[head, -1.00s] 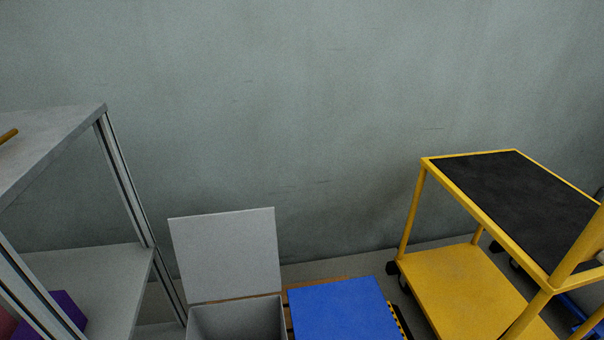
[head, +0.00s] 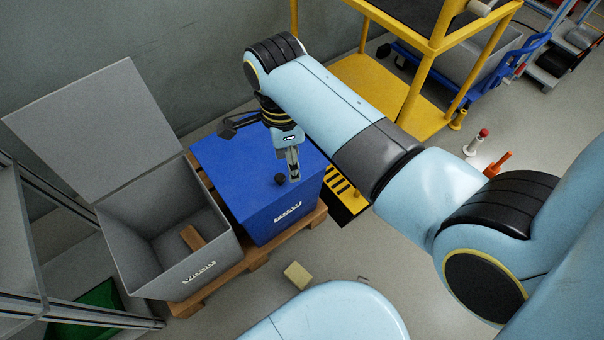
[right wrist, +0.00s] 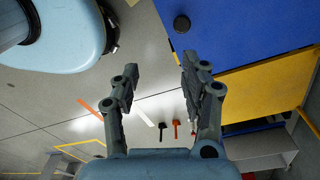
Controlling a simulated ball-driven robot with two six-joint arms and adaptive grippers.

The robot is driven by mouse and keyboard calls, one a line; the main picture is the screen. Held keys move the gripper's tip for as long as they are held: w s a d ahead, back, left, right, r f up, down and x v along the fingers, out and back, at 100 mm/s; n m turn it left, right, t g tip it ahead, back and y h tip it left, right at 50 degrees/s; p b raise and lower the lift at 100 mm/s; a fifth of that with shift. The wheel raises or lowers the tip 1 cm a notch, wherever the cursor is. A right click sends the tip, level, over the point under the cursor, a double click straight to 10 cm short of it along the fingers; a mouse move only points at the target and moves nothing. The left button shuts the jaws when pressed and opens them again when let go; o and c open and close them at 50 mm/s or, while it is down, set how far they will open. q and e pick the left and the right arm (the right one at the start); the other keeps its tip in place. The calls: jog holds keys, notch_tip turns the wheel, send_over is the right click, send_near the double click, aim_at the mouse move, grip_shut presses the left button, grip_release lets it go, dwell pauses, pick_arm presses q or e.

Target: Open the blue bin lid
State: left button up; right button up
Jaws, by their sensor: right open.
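The blue bin (head: 243,200) stands on a pallet with its flat blue lid (head: 225,165) shut. A small black knob (head: 280,180) is on the lid near its front edge. My right gripper (head: 291,172) is over the lid, close to the knob in the picture; I cannot tell the exact gap. In the right wrist view the two fingers of the right gripper (right wrist: 158,66) are apart with nothing between them. That view shows the blue lid (right wrist: 245,30) at upper right and the black knob (right wrist: 181,24) beyond the fingertips. My left gripper is not in view.
A grey bin (head: 165,275) with its lid (head: 90,130) raised stands left of the blue bin, holding a brown block (head: 193,238). A yellow cart (head: 405,100) stands behind at right. A tan block (head: 297,275) lies on the floor in front.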

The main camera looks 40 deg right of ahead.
aim_at(280, 177)
jog(key=shift+t, duration=0.4)
jog(key=w+f+b, duration=0.2)
jog(key=f, duration=0.1)
jog(key=w+a+f+b, duration=0.1)
jog(key=f, duration=0.1)
jog(key=shift+f+b, duration=0.2)
jog(key=shift+b, duration=0.15)
notch_tip(280, 177, down, 3)
jog(key=shift+w+f+b, duration=0.1)
jog(key=shift+f+b, duration=0.1)
jog(key=shift+b, duration=0.6)
jog(key=shift+f, duration=0.4)
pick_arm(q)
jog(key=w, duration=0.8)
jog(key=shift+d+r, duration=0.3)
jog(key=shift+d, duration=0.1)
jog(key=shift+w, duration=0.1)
pick_arm(e)
grip_shut()
